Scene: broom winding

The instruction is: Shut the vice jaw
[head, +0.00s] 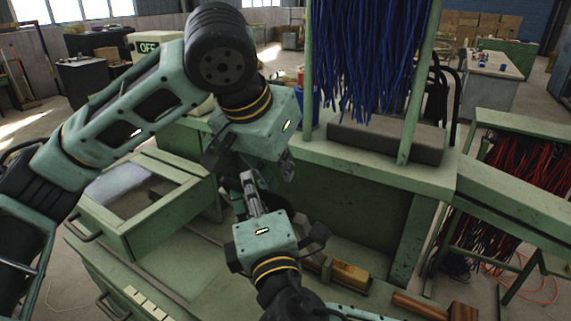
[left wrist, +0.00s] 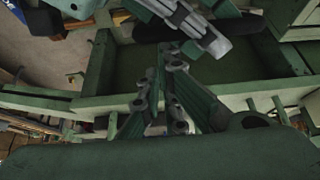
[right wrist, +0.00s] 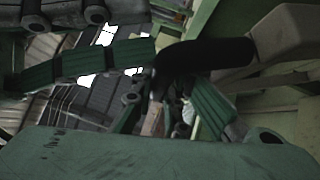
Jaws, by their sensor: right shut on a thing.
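The vice cannot be made out clearly in the head view; a dark green form (head: 229,166) behind my grippers may be part of it. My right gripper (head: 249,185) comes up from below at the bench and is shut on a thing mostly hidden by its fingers. In the right wrist view, its fingers (right wrist: 155,112) close around a narrow brownish part beside a black curved piece (right wrist: 203,55).
A rack with blue bristles (head: 365,60) stands behind the bench. A grey block (head: 385,142) lies on the ledge below it. An open drawer-like tray (head: 130,225) is at the left. A wooden block (head: 350,277) lies low on the bench. A frame with red and dark strands (head: 510,170) is at the right.

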